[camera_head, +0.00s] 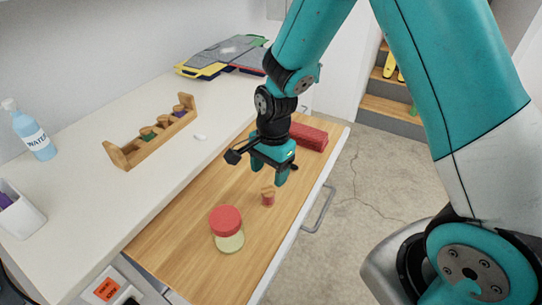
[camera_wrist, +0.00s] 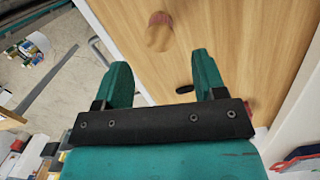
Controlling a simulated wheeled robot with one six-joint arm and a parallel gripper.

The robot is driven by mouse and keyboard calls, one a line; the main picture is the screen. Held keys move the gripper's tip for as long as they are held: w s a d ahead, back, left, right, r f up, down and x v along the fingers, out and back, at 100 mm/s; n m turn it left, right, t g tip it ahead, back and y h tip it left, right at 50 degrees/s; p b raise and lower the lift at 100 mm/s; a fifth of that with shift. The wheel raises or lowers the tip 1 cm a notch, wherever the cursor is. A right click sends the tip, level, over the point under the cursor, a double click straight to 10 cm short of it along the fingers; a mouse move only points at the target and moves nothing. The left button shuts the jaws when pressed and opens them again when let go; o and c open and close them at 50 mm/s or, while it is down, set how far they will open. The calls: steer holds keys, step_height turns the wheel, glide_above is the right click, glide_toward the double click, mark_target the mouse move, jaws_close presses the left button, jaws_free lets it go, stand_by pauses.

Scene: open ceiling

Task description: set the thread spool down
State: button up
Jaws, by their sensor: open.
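The thread spool (camera_head: 268,197), small with wooden ends and reddish thread, stands upright on the wooden surface. In the wrist view the spool (camera_wrist: 158,32) is just beyond my fingertips, apart from both. My gripper (camera_head: 267,175) is open and empty, above and slightly behind the spool in the head view. Its two fingers also show spread apart in the wrist view (camera_wrist: 160,64).
A jar with a red lid (camera_head: 226,221) stands left of the spool. A red ribbed box (camera_head: 308,137) lies behind my gripper. A wooden rack (camera_head: 152,136) with several spools, a water bottle (camera_head: 35,132) and cases (camera_head: 222,57) sit on the white counter.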

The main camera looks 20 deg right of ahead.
mark_target(271, 187)
steer(key=s+a+r+n+y, duration=0.1)
steer(key=s+a+r+n, duration=0.1)
steer(key=s+r+n, duration=0.45)
steer(key=s+a+r+n+y, duration=0.1)
steer(key=r+n, duration=0.2)
steer(key=r, duration=0.6)
steer(key=s+a+r+n+y, duration=0.1)
steer(key=s+r+n, duration=0.4)
steer(key=s+n, duration=0.5)
steer(key=shift+s+a+n+t, duration=0.35)
steer(key=shift+s+a, duration=0.25)
steer(key=shift+s, duration=0.25)
